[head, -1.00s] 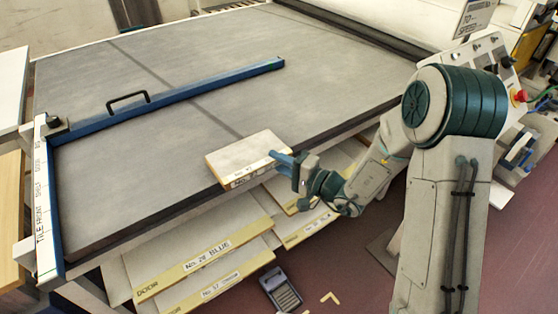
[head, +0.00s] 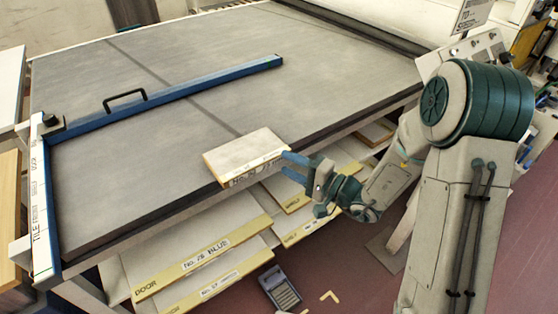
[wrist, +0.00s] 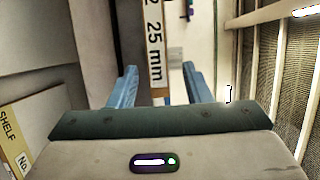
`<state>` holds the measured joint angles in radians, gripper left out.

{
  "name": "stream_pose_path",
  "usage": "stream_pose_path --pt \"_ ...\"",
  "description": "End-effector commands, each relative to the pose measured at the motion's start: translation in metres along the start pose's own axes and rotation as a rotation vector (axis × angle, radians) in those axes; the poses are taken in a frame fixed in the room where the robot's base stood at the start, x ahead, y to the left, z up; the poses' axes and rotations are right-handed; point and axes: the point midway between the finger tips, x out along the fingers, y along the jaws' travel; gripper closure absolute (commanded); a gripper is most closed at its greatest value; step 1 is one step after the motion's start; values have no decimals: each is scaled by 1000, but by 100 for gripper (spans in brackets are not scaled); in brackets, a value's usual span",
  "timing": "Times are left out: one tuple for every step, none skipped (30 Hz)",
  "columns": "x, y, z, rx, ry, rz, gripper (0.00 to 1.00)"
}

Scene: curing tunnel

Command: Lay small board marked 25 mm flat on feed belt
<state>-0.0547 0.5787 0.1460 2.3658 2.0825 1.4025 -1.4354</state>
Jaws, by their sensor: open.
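The small board (head: 243,152) is pale with a yellowish labelled edge. It appears to lie flat on the grey feed belt (head: 165,160), at the belt's front edge; whether it overhangs slightly I cannot tell. In the wrist view its edge label (wrist: 154,40) reads 25 mm, upright between my fingers. My gripper (head: 289,166) is open, with its blue fingers just off the board's labelled front edge. The wrist view shows both fingers (wrist: 160,88) spread with a gap between them, and nothing held.
A blue bar with a black handle (head: 126,99) lies across the belt behind the board. A white strip (head: 40,205) runs along the left side. Larger labelled boards (head: 205,258) sit on shelves below the belt. A calculator-like device (head: 280,288) is below.

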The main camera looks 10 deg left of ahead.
Motion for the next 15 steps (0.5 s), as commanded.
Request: stream_pose_path --pt "-13 2 -1 0 5 2 56" --pt "-20 2 -1 0 6 1 56" --pt "-29 2 -1 -1 5 1 56" --pt "-35 2 -1 -1 4 1 56" --pt "-41 2 -1 -1 5 1 56" --pt "-48 2 -1 0 4 1 56" --pt "-53 2 -1 0 5 0 56" --pt "-57 2 -1 0 4 1 56" --pt "-62 1 -1 -1 3 1 56" --pt "-65 1 -1 -1 3 1 56" --pt "-68 1 -1 -1 2 1 56" --pt "-71 1 0 0 2 0 56" --pt "-73 1 0 0 2 0 56" --pt "-74 1 0 1 1 0 56" --pt "-75 0 0 1 0 0 56"
